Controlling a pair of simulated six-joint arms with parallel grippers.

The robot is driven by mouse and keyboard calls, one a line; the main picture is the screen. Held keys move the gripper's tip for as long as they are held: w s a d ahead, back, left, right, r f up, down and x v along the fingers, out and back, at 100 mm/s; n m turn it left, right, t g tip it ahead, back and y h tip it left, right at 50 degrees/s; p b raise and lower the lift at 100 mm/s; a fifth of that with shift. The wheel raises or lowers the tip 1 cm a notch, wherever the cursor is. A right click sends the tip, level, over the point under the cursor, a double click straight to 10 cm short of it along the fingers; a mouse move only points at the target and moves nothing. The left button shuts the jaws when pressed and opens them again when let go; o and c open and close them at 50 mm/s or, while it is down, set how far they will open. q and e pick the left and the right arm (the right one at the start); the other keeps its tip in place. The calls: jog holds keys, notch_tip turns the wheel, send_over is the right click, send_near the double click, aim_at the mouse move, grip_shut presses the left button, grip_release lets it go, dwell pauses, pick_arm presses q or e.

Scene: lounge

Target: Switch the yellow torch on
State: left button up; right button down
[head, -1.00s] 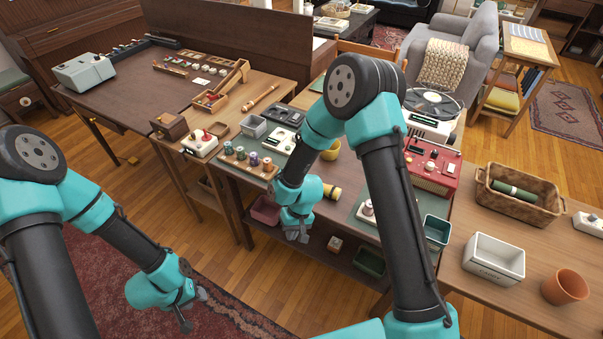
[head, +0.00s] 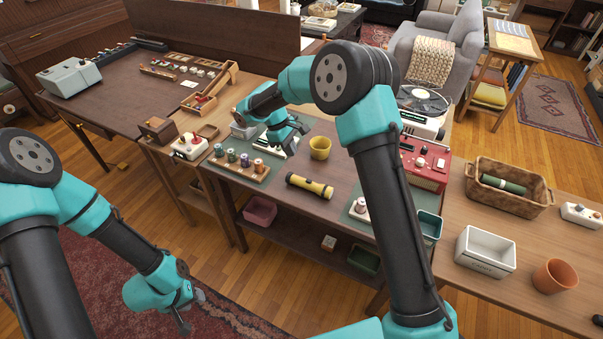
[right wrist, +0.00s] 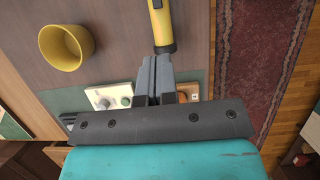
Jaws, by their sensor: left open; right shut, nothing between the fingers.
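The yellow torch (head: 310,186) with dark bands lies on its side on the middle table, near the front edge. Part of it also shows at the top of the right wrist view (right wrist: 162,30). My right gripper (head: 290,150) is shut and empty, above the table behind and to the left of the torch in the head view. My left gripper (head: 188,315) is open and empty, low over the rug, away from the table.
A yellow cup (head: 320,148) stands behind the torch. A wooden rack of several spools (head: 240,168) is to its left, and a red radio (head: 425,165) to its right. A white switch box (right wrist: 108,96) lies near the right gripper. Bare tabletop surrounds the torch.

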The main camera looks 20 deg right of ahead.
aim_at(304, 181)
jog(key=x, duration=1)
dwell(0.5)
